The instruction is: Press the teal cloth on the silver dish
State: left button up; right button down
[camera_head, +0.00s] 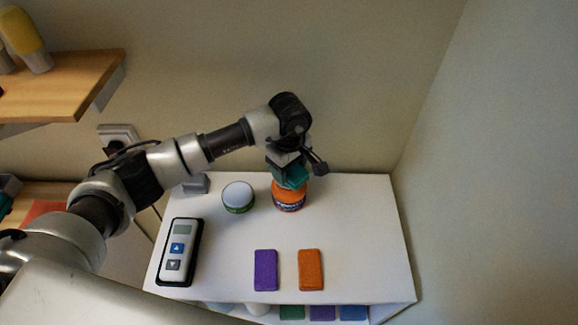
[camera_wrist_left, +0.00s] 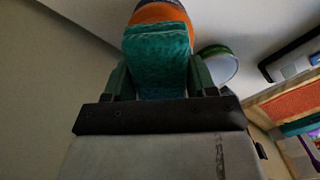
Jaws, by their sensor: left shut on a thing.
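My left gripper (camera_head: 288,172) reaches down from above at the back of the white cabinet top. It is shut on the teal cloth (camera_head: 294,177), a folded, block-like piece that also shows between the fingers in the left wrist view (camera_wrist_left: 158,62). The cloth is over or against the orange jar (camera_head: 289,197); I cannot tell whether they touch. The jar also shows beyond the cloth in the wrist view (camera_wrist_left: 160,13). I cannot make out a silver dish for certain. My right gripper is not in view.
A green-sided tin with a pale lid (camera_head: 238,196) stands left of the jar. A grey-and-black control unit (camera_head: 181,252), a purple block (camera_head: 265,270) and an orange block (camera_head: 311,270) lie nearer the front. The right part of the white cabinet top (camera_head: 365,225) is clear.

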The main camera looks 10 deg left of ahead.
pick_arm(q)
jog(key=shift+f+b, duration=0.3)
jog(key=shift+f, duration=0.05)
dwell(0.8)
jog(key=shift+s+f+b, duration=0.1)
jog(key=shift+f+b, duration=0.05)
jog(key=shift+b, duration=0.25)
dwell(1.0)
notch_tip(320, 180, up, 2)
jog(key=shift+p, duration=0.45)
jog(key=shift+r+p, duration=0.95)
jog(key=shift+r, duration=1.65)
